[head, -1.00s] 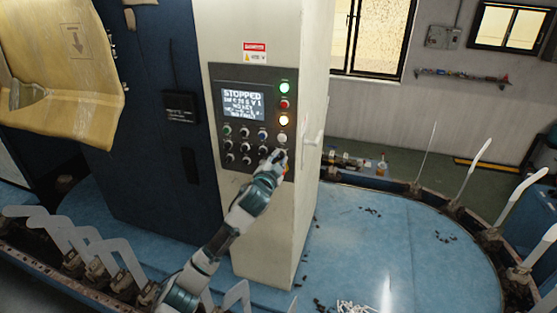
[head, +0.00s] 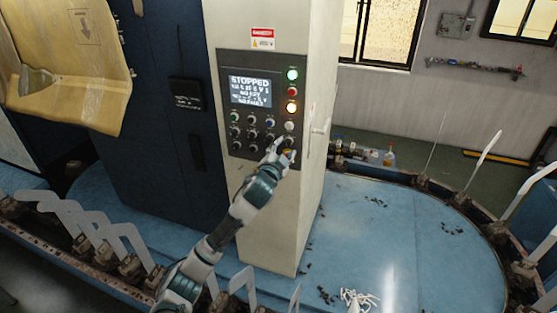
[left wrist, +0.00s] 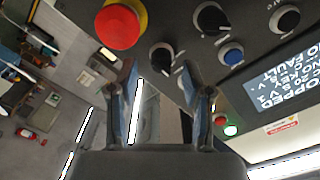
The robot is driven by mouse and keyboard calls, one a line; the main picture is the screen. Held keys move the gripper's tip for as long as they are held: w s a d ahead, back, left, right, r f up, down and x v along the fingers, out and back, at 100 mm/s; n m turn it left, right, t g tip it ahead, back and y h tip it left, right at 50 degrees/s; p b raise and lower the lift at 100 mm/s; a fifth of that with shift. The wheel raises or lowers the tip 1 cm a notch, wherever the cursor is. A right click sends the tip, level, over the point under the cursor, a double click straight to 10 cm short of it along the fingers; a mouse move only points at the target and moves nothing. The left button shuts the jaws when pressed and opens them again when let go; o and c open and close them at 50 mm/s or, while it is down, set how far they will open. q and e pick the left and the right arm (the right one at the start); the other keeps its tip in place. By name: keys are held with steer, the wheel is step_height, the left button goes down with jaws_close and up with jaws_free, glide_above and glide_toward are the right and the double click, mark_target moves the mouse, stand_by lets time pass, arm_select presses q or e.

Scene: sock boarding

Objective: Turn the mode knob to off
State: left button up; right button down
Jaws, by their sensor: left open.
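The control panel (head: 225,75) is on the front of a cream cabinet, with a lit screen that reads STOPPED. My left gripper (head: 283,148) is at the panel's lower right and hides part of it. In the left wrist view my left gripper (left wrist: 160,85) is open and empty, its two fingers apart. A black knob (left wrist: 162,57) with a white mark is just ahead of the fingertips, nearer the left one. Other black knobs (left wrist: 212,17) are further along the panel. I cannot read which is the mode knob. My right gripper is not in view.
A red emergency button (left wrist: 122,25) with a yellow base is close beside the near knob. A blue button (left wrist: 232,55) is to the right. A white handle (head: 320,124) is on the cabinet's right side. Upright white boards (head: 125,240) line the blue table's (head: 400,230) edge.

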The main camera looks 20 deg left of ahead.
arm_select(q)
steer(key=s, duration=1)
steer(key=shift+s+a, duration=0.15)
steer(key=shift+a, duration=0.1)
